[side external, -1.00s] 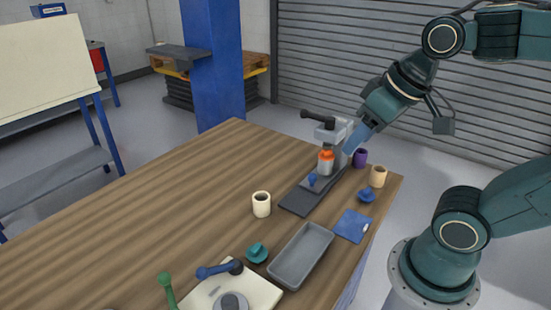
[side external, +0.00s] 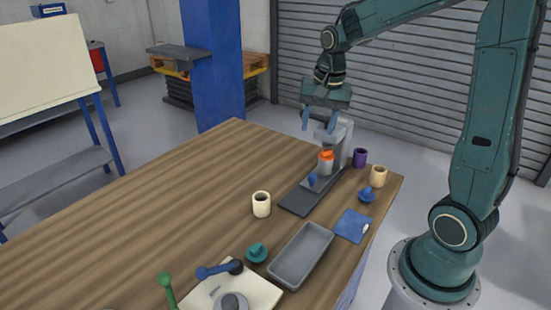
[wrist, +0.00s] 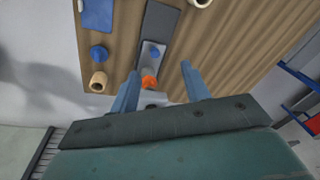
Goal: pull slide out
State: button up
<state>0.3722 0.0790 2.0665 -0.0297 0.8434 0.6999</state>
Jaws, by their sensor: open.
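A grey press-like fixture (side external: 342,140) stands at the far right end of the table. Its dark grey base (side external: 296,203) runs toward the camera. On it lies the grey slide (side external: 322,184) with a blue knob (side external: 312,179) at its near end, also seen in the wrist view (wrist: 155,53). A clear jar with an orange top (side external: 326,157) stands on the slide under the fixture's head; its top shows in the wrist view (wrist: 149,82). My gripper (side external: 319,122) is open and empty, fingers down, above the fixture's head. It hides the fixture's black lever.
Right of the fixture stand a purple cup (side external: 360,157), a tan cup (side external: 378,176) and a blue knobbed piece (side external: 367,195). A cream cup (side external: 262,204), blue mat (side external: 352,226) and grey tray (side external: 301,255) lie nearer. The table's left side is clear.

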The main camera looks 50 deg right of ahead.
aim_at(313, 175)
jog(key=w+d+f+m+g, duration=0.1)
jog(key=w+d+f+m, duration=0.2)
jog(key=d+f, duration=0.3)
jog(key=shift+d+f+m+y, duration=0.3)
jog(key=shift+d+f+m, duration=0.1)
jog(key=shift+f+m, duration=0.2)
jog(key=shift+w+a+f, duration=0.1)
jog(key=shift+w+f, duration=0.05)
jog(key=shift+f, duration=3.25)
jog(key=shift+w+f, duration=0.1)
jog(key=shift+f, duration=3.3)
jog(key=shift+c, duration=0.2)
grip_shut()
